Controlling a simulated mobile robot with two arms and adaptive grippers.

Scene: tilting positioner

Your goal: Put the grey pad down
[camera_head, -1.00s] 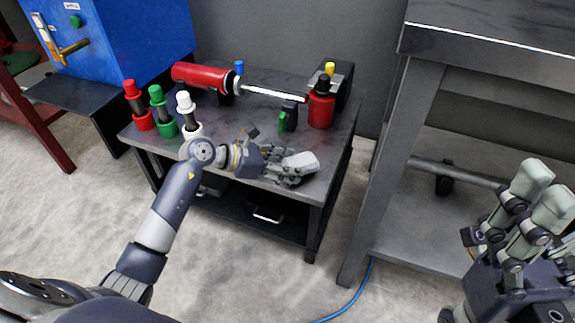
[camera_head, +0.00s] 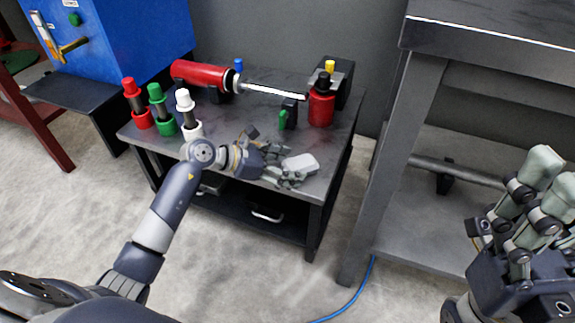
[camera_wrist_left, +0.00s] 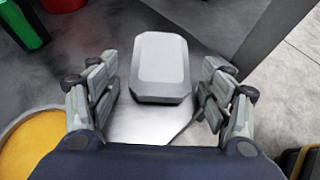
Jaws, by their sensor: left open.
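The grey pad (camera_head: 301,163) is a light grey block with bevelled edges. It lies on the dark metal table (camera_head: 330,185) near its front right corner. In the left wrist view the pad (camera_wrist_left: 160,68) sits between and just beyond the fingers, with a gap on both sides. My left gripper (camera_head: 288,172) is open, low over the table at the pad. Its fingers (camera_wrist_left: 160,100) stand apart on either side in the left wrist view. My right gripper (camera_head: 535,205) is at the right edge, away from the table, its fingers raised and seemingly empty.
Red (camera_head: 138,103), green (camera_head: 162,110) and white (camera_head: 187,115) capped posts stand at the table's left. A red cylinder with a rod (camera_head: 205,76) lies at the back. A red bottle (camera_head: 321,103) stands back right. A grey workbench (camera_head: 490,40) is at right.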

